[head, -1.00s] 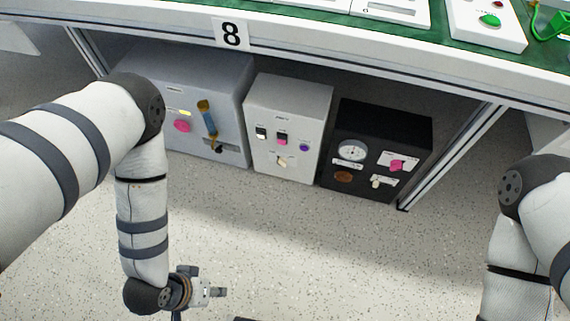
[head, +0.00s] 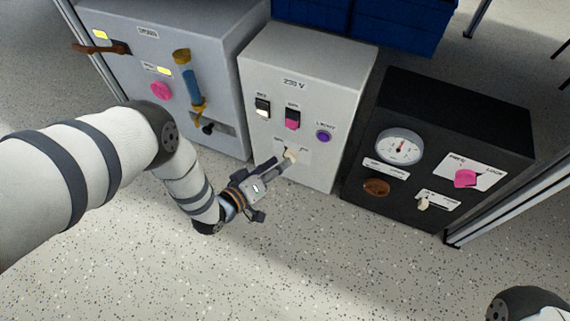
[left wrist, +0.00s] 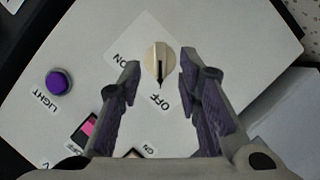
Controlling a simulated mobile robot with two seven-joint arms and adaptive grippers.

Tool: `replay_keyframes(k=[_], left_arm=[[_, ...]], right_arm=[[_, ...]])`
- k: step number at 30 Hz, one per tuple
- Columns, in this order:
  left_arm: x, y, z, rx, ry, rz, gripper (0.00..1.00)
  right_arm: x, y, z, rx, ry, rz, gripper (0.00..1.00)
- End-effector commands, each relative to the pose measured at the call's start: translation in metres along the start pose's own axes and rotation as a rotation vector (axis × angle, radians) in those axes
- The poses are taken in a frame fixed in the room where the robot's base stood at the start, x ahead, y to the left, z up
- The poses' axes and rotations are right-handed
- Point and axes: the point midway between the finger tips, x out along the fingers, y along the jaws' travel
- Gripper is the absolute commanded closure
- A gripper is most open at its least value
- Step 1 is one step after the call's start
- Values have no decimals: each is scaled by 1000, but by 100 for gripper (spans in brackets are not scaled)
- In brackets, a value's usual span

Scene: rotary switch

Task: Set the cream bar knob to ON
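The cream bar knob (head: 291,156) is low on the front of the light grey middle box (head: 335,120). In the left wrist view the knob (left wrist: 157,60) has a dark line that points down toward the OFF label (left wrist: 160,101). The ON label (left wrist: 121,59) is to the left of the knob. My left gripper (head: 276,168) is in front of this panel, close to the knob. In the left wrist view its open fingers (left wrist: 160,72) are on either side of the knob, with a gap to each side. My right gripper is out of view.
A purple button (head: 324,136) and two rocker switches (head: 292,120) are above the knob. A grey box (head: 225,60) with a pink knob stands left. A black box (head: 450,120) with a gauge and another cream knob (head: 423,203) stands right. The floor in front is clear.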

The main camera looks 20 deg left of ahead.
Motion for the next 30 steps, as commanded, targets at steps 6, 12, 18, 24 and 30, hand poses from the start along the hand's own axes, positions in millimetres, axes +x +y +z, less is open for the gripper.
replay_keyframes(k=[6,12,18,24,30], left_arm=[[25,-1,1,0,0,0,68],[26,0,0,0,-1,-1,68],[26,0,0,0,-1,-1,100],[26,2,0,2,0,2,100],[27,4,-1,36,1,-10,100]], right_arm=[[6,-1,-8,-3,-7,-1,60],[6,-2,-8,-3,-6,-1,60],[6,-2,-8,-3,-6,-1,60],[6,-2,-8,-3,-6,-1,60],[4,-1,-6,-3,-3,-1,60]])
